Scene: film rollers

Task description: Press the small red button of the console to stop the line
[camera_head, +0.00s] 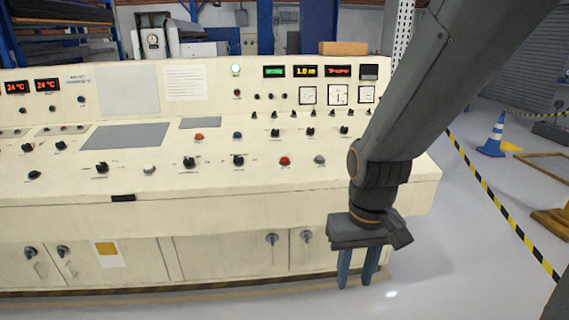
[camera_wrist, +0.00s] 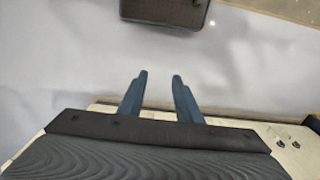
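The cream console (camera_head: 240,208) fills the left and middle of the head view. A red button (camera_head: 285,161) sits on its sloping desk, beside a grey one. A smaller red button or lamp (camera_head: 237,92) is on the upright panel below a lit green lamp, and a small orange-red button (camera_head: 199,137) is on the desk further left. My gripper (camera_head: 356,284) hangs fingers down at the console's front right, below desk height, apart from the red buttons. In the wrist view its blue fingers (camera_wrist: 159,78) are spread with nothing between them.
Black knobs (camera_head: 238,160) stand around the desk buttons. Cabinet handles (camera_head: 272,239) stick out of the console front. A striped floor line (camera_head: 500,205) and a blue cone (camera_head: 495,135) are to the right. Open floor lies under my gripper, with a dark object (camera_wrist: 165,10) at the wrist view's top.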

